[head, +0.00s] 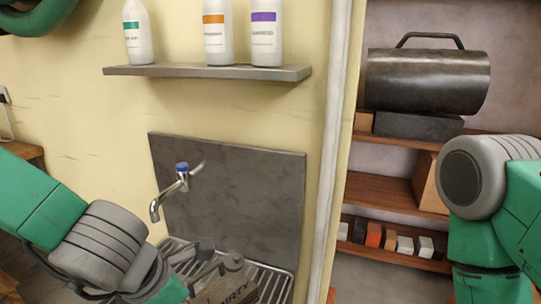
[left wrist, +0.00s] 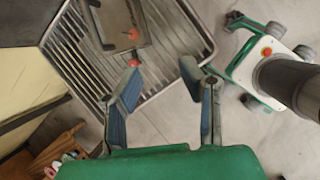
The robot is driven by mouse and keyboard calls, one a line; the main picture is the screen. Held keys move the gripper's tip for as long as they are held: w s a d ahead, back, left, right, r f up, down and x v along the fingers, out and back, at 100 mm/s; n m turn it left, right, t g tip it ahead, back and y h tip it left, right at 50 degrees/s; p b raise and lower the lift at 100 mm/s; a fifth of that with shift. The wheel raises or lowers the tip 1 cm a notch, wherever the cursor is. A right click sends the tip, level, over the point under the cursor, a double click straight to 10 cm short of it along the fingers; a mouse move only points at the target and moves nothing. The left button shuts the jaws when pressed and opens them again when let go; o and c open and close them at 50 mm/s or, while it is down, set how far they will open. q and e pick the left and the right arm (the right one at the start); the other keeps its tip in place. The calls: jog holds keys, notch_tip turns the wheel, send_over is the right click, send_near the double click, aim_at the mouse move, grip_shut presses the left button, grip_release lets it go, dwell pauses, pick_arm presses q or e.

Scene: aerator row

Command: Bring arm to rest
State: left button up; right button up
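My left arm comes in from the left in the head view, and its gripper (head: 212,272) hangs over the slatted metal drainer (head: 272,283). In the left wrist view the left gripper (left wrist: 162,80) is open, its blue-padded fingers apart with nothing between them. Beyond the fingertips, a box (left wrist: 148,42) stands on the drainer, with a small red piece (left wrist: 133,34) in it. The box front (head: 240,288), lettered "DIRTY", shows in the head view, partly hidden by the gripper. My right arm is raised at the right of the head view; its gripper is out of frame.
A chrome tap (head: 170,190) with a blue top projects before a grey splashback (head: 235,195). A wall shelf (head: 210,72) holds three bottles. At right, behind a pale post (head: 337,150), shelves hold a dark metal cylinder (head: 428,82) and small blocks (head: 373,234).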

pick_arm(q)
jog(key=s+a+f+m+g+y, duration=0.1)
jog(key=s+a+f+m, duration=0.3)
jog(key=f+m, duration=0.4)
jog(key=s+a+f+m+y, duration=0.1)
jog(key=s+a+f+m, duration=0.25)
jog(key=f+m, duration=0.45)
jog(key=s+a+f+m+g, duration=0.2)
jog(key=s+a+f+m, duration=0.5)
jog(key=s+f+m, duration=0.2)
jog(key=shift+s+m, duration=0.65)
jog(key=shift+m, duration=0.35)
jog(key=shift+w, duration=0.1)
